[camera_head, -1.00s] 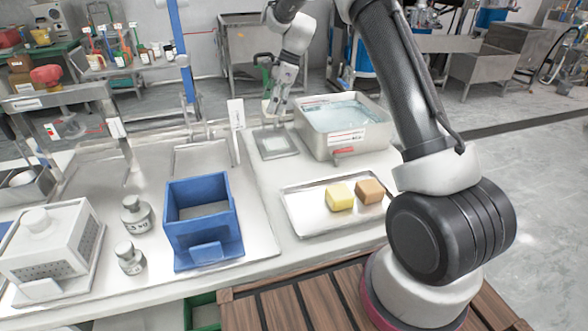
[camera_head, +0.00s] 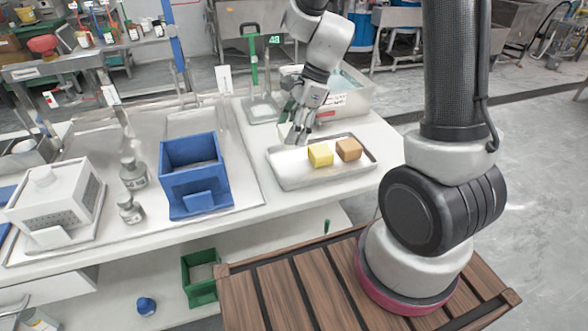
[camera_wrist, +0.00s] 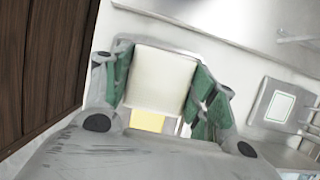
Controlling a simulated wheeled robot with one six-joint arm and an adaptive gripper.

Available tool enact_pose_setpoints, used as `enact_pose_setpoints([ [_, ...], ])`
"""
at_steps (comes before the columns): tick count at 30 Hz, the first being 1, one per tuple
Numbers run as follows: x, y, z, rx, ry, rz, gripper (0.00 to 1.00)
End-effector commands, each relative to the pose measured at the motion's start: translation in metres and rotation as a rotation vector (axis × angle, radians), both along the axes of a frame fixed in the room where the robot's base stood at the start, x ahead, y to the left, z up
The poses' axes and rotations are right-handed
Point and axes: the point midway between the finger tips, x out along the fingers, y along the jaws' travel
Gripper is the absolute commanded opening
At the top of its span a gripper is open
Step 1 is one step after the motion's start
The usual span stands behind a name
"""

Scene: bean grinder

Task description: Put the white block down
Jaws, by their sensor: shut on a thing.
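My gripper (camera_head: 298,137) is shut on the white block (camera_wrist: 160,78), which sits between the green finger pads in the wrist view. In the head view the gripper points down over the left back part of the metal tray (camera_head: 292,181), and I cannot make out the block clearly there. Whether the block touches the tray I cannot tell. A yellow block (camera_head: 320,155) and a brown block (camera_head: 349,149) lie on the tray to the right of the gripper. Part of the yellow block (camera_wrist: 148,121) also shows below the white block in the wrist view.
A metal basin (camera_head: 352,101) stands behind the tray, and a square plate (camera_head: 262,112) lies to its left. A blue open box (camera_head: 193,177) and two metal weights (camera_head: 133,175) stand left of the tray. The tray's front left part is bare.

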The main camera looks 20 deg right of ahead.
Motion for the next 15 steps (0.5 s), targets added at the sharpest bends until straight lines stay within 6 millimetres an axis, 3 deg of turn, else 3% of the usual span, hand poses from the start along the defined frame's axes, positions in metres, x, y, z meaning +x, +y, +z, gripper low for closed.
enact_pose_setpoints([
  [6,0.004,-0.001,-0.041,-0.001,0.004,0.010,0.25],
  [15,0.005,-0.001,-0.080,-0.001,0.004,0.010,0.25],
])
